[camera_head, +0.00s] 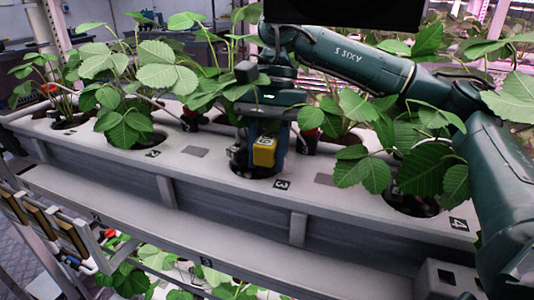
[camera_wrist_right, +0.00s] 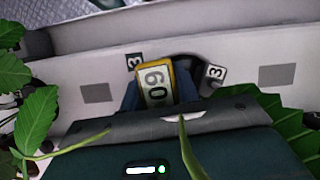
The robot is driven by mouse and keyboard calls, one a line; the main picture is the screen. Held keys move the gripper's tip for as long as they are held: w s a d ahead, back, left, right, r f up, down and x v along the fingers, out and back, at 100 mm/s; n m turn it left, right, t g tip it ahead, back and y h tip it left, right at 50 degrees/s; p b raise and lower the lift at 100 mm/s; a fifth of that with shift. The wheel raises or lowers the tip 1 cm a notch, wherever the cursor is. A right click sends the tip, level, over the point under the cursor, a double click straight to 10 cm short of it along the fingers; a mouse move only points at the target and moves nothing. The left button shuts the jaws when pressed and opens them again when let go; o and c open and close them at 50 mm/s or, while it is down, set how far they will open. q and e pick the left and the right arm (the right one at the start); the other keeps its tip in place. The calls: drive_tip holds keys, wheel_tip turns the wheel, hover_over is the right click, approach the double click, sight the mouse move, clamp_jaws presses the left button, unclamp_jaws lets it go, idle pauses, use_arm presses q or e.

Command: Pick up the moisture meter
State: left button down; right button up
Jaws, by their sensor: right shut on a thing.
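The moisture meter (camera_head: 264,152) is a small yellow box with a number on its display. It is at the planting hole marked 3 in the white rack, and its lower end is hidden. My right gripper (camera_head: 260,156) points down over that hole, shut on the meter, with a finger on each side. In the right wrist view the meter (camera_wrist_right: 154,86) shows between the fingers, its display reading 60 upside down or sideways. I cannot tell whether it still sits in the hole. My left gripper is not in view.
The white rack (camera_head: 110,155) carries leafy strawberry plants in several numbered holes. Leaves (camera_head: 362,170) crowd both sides of my right gripper and arm. More plants (camera_head: 155,258) grow on a lower tier. A bar with yellowish panels (camera_head: 45,222) is at the lower left.

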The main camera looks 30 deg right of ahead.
drive_tip(key=shift+c, duration=1)
drive_tip(key=shift+r, duration=0.1)
